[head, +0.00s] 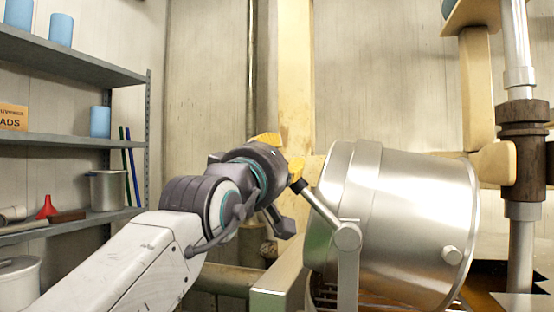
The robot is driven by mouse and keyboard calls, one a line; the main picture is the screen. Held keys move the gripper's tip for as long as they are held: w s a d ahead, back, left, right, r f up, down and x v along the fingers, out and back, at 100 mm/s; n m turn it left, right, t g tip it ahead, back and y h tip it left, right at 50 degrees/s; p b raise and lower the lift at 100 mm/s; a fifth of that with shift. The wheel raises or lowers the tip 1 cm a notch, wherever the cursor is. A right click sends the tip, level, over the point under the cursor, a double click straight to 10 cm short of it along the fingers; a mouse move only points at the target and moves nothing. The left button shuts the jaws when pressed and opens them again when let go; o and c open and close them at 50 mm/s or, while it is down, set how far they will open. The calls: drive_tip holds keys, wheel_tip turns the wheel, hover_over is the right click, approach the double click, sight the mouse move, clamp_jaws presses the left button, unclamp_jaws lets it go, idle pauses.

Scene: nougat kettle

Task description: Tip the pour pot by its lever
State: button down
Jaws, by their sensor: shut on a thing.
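The pour pot (412,215) is a large shiny steel drum at the right, tilted over to one side. Its lever (322,210) is a metal rod that slants up and left from a round pivot (347,236) at the pot's near left side. My gripper (290,198) is shut on the upper left end of the lever. The dark fingers and orange pads partly hide that end. The inside of the pot is not visible.
A grey shelf rack (70,140) with blue cups, a steel pot and a red funnel stands at the left. A vertical pipe (522,230) stands close to the pot's right side. A cream post (296,80) rises behind my gripper.

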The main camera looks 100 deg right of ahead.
drive_tip(key=shift+a+r, duration=0.1)
drive_tip(key=shift+a, duration=0.05)
drive_tip(key=c, duration=1.2)
unclamp_jaws()
drive_tip(key=shift+c, duration=0.2)
drive_tip(key=shift+o, duration=0.7)
drive_tip(key=shift+a, duration=0.2)
drive_tip(key=o, duration=0.4)
drive_tip(key=shift+d, duration=0.1)
drive_tip(key=v, duration=1.2)
